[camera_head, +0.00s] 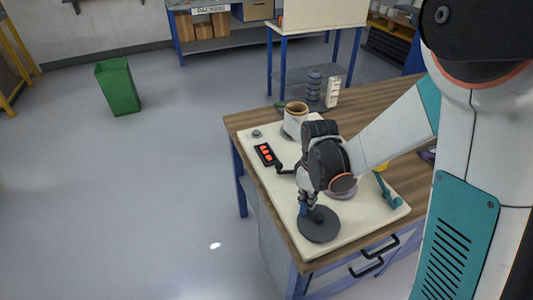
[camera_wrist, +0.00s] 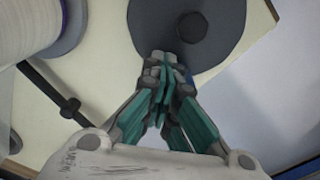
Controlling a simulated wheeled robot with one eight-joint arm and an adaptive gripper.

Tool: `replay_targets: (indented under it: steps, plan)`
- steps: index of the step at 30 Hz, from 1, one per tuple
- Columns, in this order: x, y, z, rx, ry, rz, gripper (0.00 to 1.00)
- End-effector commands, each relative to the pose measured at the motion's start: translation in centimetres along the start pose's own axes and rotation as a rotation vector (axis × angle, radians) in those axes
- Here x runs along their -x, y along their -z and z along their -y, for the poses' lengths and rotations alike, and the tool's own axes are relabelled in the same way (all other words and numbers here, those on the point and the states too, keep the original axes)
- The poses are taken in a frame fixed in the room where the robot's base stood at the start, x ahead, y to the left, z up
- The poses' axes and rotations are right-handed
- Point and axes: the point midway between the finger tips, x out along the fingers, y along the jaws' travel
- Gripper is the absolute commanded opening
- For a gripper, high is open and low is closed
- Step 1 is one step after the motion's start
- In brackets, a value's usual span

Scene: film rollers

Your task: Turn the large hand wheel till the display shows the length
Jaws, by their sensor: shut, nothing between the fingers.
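The large hand wheel (camera_head: 319,229) is a dark grey disc with a central hub, lying flat at the near end of the cream board. It also shows at the top of the wrist view (camera_wrist: 222,42). My gripper (camera_wrist: 165,72) is shut, with its teal fingers together at the wheel's rim. In the head view my gripper (camera_head: 305,205) is over the wheel's left edge. A small blue part shows by the fingertips; contact cannot be told. The display (camera_head: 265,154) is a black box with lit red digits, too small to read.
The cream board (camera_head: 372,226) lies on a wooden-topped bench. A cup-like white and brown roll (camera_head: 294,122) stands at the far end. A teal bar (camera_head: 387,190) lies at the right. A dark bar (camera_wrist: 45,92) crosses the left of the wrist view.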

Motion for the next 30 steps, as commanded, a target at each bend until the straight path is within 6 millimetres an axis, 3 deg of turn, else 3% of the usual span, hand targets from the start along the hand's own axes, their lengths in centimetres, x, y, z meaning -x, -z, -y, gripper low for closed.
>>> replay_targets:
  steps: [14,30]
  plan:
    - [0.2,0.1,-0.9,0.000,0.000,-0.001,0.00]
    - [4.0,0.1,-0.9,0.000,0.000,-0.001,0.00]
